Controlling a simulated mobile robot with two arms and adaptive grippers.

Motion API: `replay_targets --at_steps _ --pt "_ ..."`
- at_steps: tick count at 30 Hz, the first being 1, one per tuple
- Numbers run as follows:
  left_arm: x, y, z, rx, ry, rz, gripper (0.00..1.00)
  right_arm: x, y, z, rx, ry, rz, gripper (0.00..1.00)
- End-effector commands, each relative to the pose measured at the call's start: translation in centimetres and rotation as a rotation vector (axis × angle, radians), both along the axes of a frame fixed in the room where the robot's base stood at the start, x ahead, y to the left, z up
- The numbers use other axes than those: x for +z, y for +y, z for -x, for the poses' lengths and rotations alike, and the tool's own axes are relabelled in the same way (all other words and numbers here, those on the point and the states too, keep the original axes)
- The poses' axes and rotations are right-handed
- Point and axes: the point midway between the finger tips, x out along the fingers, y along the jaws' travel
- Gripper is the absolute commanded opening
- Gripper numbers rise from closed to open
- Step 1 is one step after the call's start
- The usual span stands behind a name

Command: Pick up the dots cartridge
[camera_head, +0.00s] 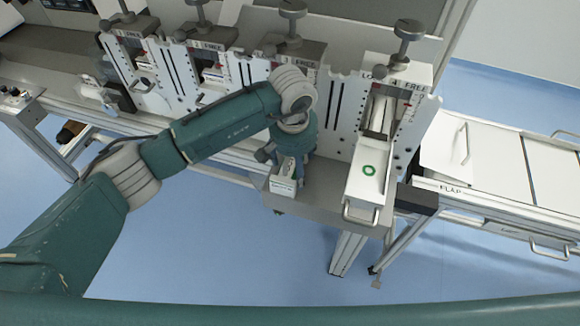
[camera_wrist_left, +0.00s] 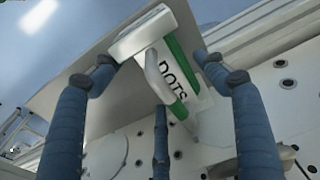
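The dots cartridge (camera_wrist_left: 172,78) is a white block with green stripes, "DOTS" lettering and a handle. In the head view the white end of a cartridge (camera_head: 283,187) shows under my left gripper (camera_head: 284,163), at the shelf below the third station. In the left wrist view the fingers of my left gripper (camera_wrist_left: 158,66) are spread around the dots cartridge, one on each side and a third below. They look open; whether any fingertip touches it is hard to tell. My right gripper is not in view.
Several screw knobs (camera_head: 292,10) stand above the stations. A white table (camera_head: 500,165) is at the right. Blue floor (camera_head: 200,240) is open in front.

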Motion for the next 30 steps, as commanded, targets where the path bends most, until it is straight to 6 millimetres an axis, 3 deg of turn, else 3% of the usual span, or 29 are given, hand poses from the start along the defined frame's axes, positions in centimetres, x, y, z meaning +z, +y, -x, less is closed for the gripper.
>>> replay_targets --at_steps 3,11,17,27,30 --pt "0.1 0.0 -0.1 0.0 -0.002 0.001 0.29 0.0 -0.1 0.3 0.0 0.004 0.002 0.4" --pt "0.1 0.0 0.0 0.0 -0.003 0.001 0.29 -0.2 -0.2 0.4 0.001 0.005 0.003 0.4" --pt "0.6 0.3 0.6 -0.002 -0.006 0.001 0.29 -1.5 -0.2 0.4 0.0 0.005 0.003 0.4" --pt "7.1 0.3 0.6 0.0 -0.009 0.001 0.29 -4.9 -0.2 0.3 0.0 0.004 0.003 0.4" --pt "6.8 0.9 2.5 -0.003 -0.004 0.001 0.29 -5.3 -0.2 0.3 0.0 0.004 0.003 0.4"
